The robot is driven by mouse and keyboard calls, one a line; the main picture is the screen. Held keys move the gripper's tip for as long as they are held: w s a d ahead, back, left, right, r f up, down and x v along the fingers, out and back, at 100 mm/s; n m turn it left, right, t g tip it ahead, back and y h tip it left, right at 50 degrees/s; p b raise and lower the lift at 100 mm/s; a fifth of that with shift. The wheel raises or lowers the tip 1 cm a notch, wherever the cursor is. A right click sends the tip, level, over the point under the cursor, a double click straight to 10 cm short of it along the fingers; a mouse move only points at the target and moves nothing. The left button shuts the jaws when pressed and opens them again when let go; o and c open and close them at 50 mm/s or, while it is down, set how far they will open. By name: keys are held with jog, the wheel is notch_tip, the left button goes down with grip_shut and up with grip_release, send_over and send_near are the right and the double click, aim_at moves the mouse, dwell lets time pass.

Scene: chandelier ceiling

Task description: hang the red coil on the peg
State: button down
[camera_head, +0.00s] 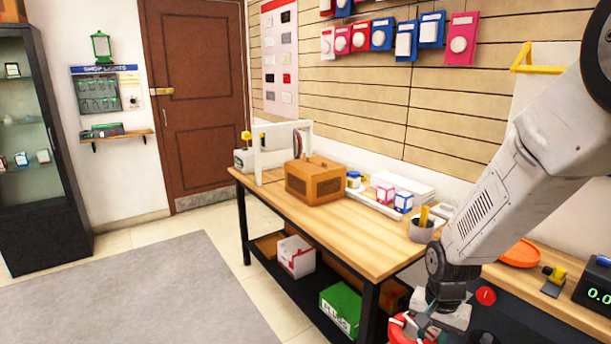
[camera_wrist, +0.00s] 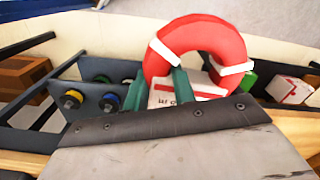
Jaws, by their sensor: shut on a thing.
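The red coil (camera_head: 398,331) is a thick red ring with white bands, low at the bottom edge of the head view and partly cut off. In the wrist view the coil (camera_wrist: 208,33) stands up as an arch beyond the fingers. In the head view my gripper (camera_head: 430,318) hangs in front of the workbench.
The wooden workbench (camera_head: 352,238) holds a brown box (camera_head: 315,181) and small cartons. A white box (camera_head: 296,256) and a green box (camera_head: 340,308) sit on its lower shelf. A yellow bracket (camera_head: 536,68) juts from the wall at upper right. The floor at left is clear.

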jog(key=shift+s+r, duration=0.1)
jog(key=shift+s, duration=0.2)
jog(key=w+f+n, duration=0.7)
jog(key=w, duration=0.4)
jog(key=shift+w+f, duration=0.2)
jog(key=shift+w, duration=0.05)
